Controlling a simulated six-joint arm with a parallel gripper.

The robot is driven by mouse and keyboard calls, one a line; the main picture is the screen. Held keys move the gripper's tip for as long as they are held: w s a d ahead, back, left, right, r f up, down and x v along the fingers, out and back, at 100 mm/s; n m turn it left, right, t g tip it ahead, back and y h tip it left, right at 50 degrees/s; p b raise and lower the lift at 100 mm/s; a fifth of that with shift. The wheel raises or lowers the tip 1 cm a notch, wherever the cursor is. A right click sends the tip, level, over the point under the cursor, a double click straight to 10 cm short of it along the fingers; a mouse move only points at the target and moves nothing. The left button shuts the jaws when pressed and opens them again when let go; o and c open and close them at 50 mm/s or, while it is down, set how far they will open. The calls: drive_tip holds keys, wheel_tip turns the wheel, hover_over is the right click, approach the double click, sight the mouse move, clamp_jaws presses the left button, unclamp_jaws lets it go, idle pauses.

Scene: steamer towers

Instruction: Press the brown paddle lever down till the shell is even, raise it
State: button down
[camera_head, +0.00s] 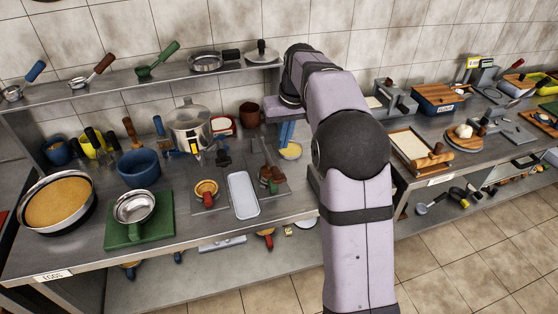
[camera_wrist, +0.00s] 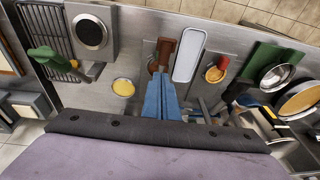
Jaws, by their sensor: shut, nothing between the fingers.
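The brown paddle lever (camera_head: 268,160) belongs to a small press on a grey plate, right of the white tray; it also shows in the wrist view (camera_wrist: 166,47). A round brown part (camera_head: 270,178) sits at the press's base; I cannot make out the shell or whether it is even. My gripper (camera_head: 287,132) is shut and empty, behind and right of the press in the head view. In the wrist view its blue fingers (camera_wrist: 160,84) point toward the press and cover part of it. Whether they touch it I cannot tell.
A white tray (camera_head: 243,194) and an orange bowl with a red knob (camera_head: 206,188) stand left of the press. A small yellow-filled bowl (camera_head: 290,151) is close to my fingers. A steel pot (camera_head: 190,128) stands behind. A shelf (camera_head: 150,76) runs along the back wall.

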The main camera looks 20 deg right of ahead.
sight(277, 170)
drive_tip(key=p+x, duration=0.1)
drive_tip(key=x, duration=0.2)
drive_tip(key=s+x, duration=0.1)
drive_tip(key=x, duration=0.1)
drive_tip(key=p+x, duration=0.1)
drive_tip(key=x, duration=0.2)
drive_tip(key=shift+s+a+f+p, duration=0.1)
drive_tip(key=shift+a+f+p, duration=0.25)
drive_tip(key=shift+f, duration=0.15)
